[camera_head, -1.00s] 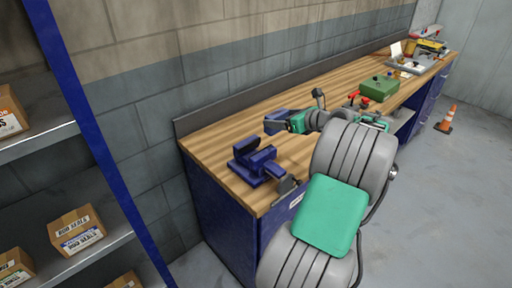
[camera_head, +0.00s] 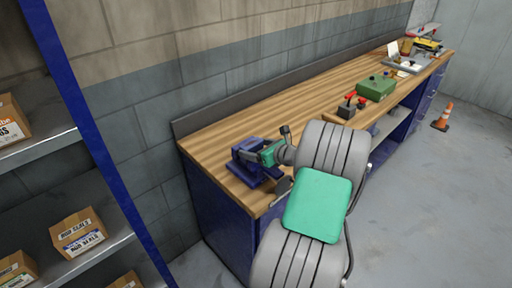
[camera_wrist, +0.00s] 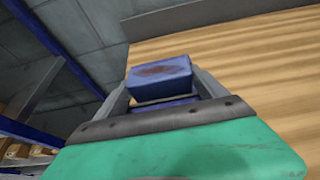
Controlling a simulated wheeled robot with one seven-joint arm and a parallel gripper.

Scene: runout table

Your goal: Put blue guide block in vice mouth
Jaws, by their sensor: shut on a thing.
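The dark blue vice (camera_head: 262,176) stands near the bench's left front corner. My gripper (camera_head: 252,151) is over the vice, reaching in from the right.
The wooden bench top (camera_head: 290,115) is clear behind my arm. A red-handled item (camera_head: 350,106), a green box (camera_head: 376,88) and a grey tray (camera_head: 404,66) stand farther right. A shelf rack with cardboard boxes (camera_head: 78,233) is at left. An orange cone (camera_head: 443,117) stands on the floor.

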